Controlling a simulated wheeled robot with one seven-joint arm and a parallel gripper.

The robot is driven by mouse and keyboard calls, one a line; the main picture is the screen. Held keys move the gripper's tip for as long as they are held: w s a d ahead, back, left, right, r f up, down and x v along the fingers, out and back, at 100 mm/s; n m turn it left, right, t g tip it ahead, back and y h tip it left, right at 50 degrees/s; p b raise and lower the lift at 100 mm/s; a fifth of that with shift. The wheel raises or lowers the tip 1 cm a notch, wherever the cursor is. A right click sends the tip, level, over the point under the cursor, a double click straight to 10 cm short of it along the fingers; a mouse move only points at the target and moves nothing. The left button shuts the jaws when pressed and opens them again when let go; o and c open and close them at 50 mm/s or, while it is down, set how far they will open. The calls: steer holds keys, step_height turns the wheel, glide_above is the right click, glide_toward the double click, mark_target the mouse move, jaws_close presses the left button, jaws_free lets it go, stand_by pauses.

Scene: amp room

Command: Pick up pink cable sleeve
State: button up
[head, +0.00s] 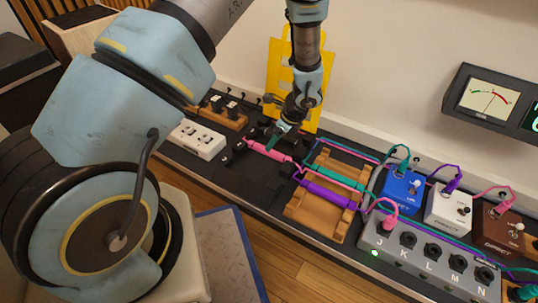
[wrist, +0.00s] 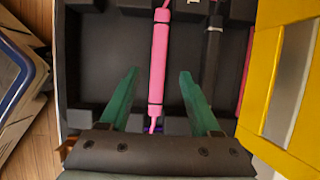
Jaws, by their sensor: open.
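The pink cable sleeve (head: 271,150) lies on the black bench top in the head view, a slim tube with dark bands. In the wrist view the pink cable sleeve (wrist: 158,62) runs lengthwise up the middle, with thin pink cable at its near end. My gripper (head: 274,136) is over the sleeve in the head view. In the wrist view the green fingers of my gripper (wrist: 159,74) are apart, one on each side of the sleeve. Neither finger visibly touches it. I cannot tell how far above it they are.
A wooden rack (head: 303,208) holds teal and purple sleeves (head: 327,195) just right of the pink one. Pedals and a grey jack box (head: 405,262) stand further right. A white socket strip (head: 198,138) is left. A yellow panel (head: 273,70) stands close behind my gripper.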

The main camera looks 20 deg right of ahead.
steer(key=b+x, duration=0.1)
steer(key=x, duration=0.1)
steer(key=b+x, duration=0.2)
steer(key=x, duration=0.1)
steer(key=shift+s, duration=0.2)
jaws_close()
stand_by(0.4)
